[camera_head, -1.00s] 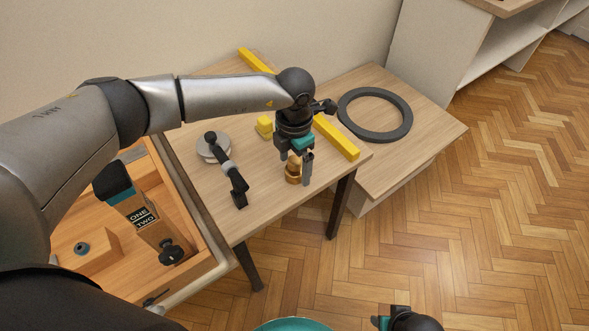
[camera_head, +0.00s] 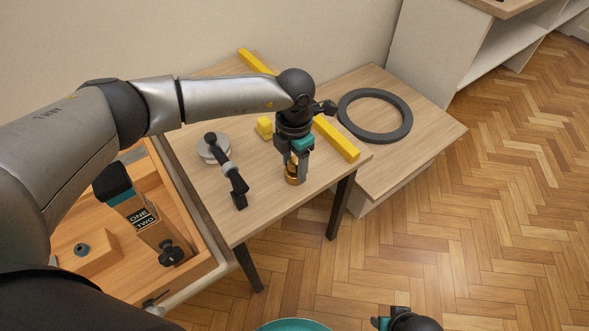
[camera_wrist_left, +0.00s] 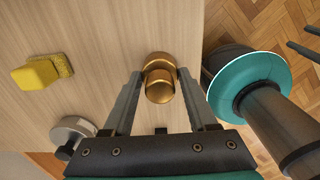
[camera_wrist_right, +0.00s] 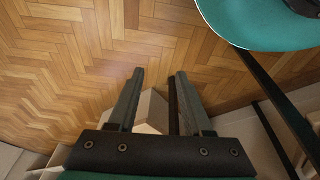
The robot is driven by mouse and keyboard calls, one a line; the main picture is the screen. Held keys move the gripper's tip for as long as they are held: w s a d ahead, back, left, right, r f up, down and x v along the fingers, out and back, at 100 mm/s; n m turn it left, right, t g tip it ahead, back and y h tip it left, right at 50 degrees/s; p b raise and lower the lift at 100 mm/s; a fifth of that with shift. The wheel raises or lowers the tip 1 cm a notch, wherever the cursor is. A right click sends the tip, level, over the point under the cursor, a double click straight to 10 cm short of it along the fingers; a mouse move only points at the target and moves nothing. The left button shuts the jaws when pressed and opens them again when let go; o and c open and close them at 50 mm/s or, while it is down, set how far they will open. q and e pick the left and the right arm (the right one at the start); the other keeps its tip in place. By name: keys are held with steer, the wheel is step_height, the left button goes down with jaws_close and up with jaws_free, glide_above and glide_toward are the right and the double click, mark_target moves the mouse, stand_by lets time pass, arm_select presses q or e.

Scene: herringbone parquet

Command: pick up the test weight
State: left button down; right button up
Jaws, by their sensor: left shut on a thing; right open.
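The test weight (camera_head: 294,180) is a small brass knobbed cylinder standing on the wooden table near its front right edge. My left gripper (camera_head: 298,164) points down over it and is shut on its upper part. In the left wrist view the brass weight (camera_wrist_left: 159,88) sits between the two fingers (camera_wrist_left: 160,82), upright as far as I can tell. My right gripper (camera_wrist_right: 158,78) is open and empty above the parquet floor in the right wrist view. In the head view only part of the right hand shows at the bottom edge.
A dark ring (camera_head: 375,115) lies on a lower table to the right.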

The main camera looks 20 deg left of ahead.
mark_target(295, 160)
arm_select(q)
steer(key=shift+r, duration=0.15)
steer(key=shift+r, duration=0.2)
step_height(295, 160, up, 9)
steer(key=p, duration=0.3)
steer(key=shift+w, duration=0.1)
step_height(295, 160, up, 10)
steer(key=p, duration=0.3)
steer(key=shift+r, duration=0.2)
arm_select(e)
steer(key=s+d+f, duration=0.6)
steer(key=s+f, duration=0.1)
steer(key=f, duration=0.1)
steer(key=shift+s+f+h, duration=0.25)
steer(key=shift+s+h, duration=0.05)
steer(key=shift+s, duration=0.1)
arm_select(q)
steer(key=c, duration=0.8)
jaws_free()
jaws_close()
